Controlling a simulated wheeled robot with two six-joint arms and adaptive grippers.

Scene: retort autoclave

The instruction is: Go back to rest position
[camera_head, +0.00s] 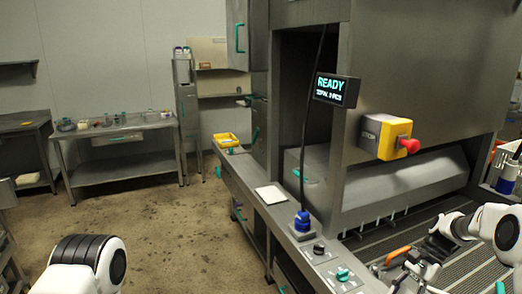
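A white and black section of my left arm (85,265) shows at the bottom left; its gripper is out of view. My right arm (482,225) comes in from the right over the dark slatted bed in front of the machine. My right gripper (408,272) is near the bottom right, small and dark against the slats. Its fingers are hard to make out, so I cannot tell whether it is open or holds anything. An orange-handled item (398,254) lies close beside it.
The steel machine (420,65) has a READY display (336,89) and a red stop button (409,145) on a yellow box. Its control ledge (318,255) carries knobs and a white sheet (271,194). A steel table (120,130) stands back left. The floor between is clear.

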